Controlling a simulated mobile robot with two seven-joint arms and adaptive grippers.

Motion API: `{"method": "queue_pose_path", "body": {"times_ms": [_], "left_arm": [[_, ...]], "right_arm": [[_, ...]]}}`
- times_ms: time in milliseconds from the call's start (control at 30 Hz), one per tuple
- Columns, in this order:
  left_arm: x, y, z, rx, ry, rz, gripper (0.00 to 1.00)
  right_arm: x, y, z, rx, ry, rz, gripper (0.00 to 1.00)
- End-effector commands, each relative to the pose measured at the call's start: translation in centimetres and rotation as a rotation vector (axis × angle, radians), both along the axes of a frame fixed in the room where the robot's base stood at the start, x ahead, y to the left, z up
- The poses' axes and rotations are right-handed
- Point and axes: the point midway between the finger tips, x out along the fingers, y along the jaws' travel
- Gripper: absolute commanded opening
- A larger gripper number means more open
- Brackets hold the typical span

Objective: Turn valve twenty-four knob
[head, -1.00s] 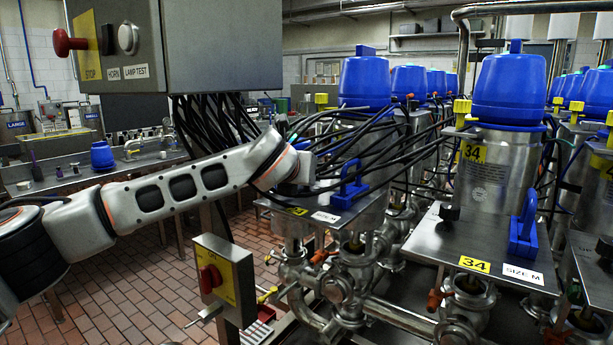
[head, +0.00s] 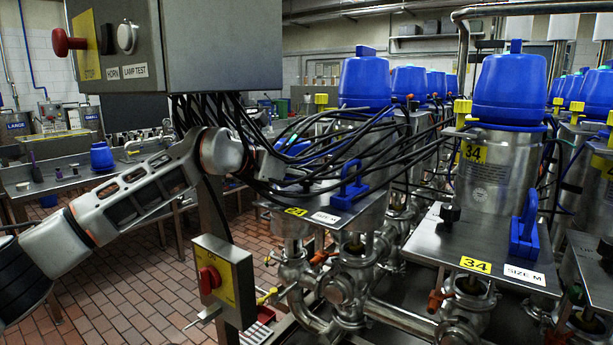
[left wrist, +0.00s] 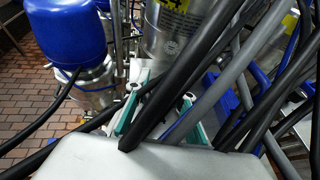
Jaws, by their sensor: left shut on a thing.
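Valve twenty-four's station has a steel plate (head: 345,205) with a yellow 24 label (head: 296,211), a SIZE M label and a blue handle (head: 350,185). Its knob is hidden behind my gripper and black cables. My left gripper (head: 272,172) reaches the left rear of this plate, behind the label, and is partly covered by cables. In the left wrist view, its teal-lined fingers (left wrist: 163,100) point down at the plate beside a steel cylinder (left wrist: 168,40). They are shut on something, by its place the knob. Cables cross in front of the fingers. My right gripper is not in view.
Black cables (head: 375,135) hang across my gripper and the valve. A grey control box (head: 215,45) hangs above my forearm. A red-knob switch box (head: 222,280) stands below it. Valve 34's plate (head: 490,250) lies to the right, with pipes below.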

Motion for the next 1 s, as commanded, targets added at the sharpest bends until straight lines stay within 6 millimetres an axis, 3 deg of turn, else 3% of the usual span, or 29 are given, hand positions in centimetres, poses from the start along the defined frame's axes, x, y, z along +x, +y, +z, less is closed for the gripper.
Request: {"method": "queue_pose_path", "body": {"times_ms": [567, 600, 667, 1000], "left_arm": [[0.01, 0.03, -0.24, 0.004, 0.003, -0.030, 0.02], [0.01, 0.03, -0.25, 0.004, 0.003, -0.030, 0.28], [0.01, 0.03, -0.24, 0.004, 0.003, -0.030, 0.41], [-0.06, 0.09, -0.07, 0.002, 0.001, -0.030, 0.41]], "right_arm": [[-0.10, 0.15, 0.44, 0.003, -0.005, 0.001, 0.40], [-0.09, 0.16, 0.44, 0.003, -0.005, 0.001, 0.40], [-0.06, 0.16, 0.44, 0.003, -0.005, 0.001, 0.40], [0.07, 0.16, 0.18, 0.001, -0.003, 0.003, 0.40]]}}
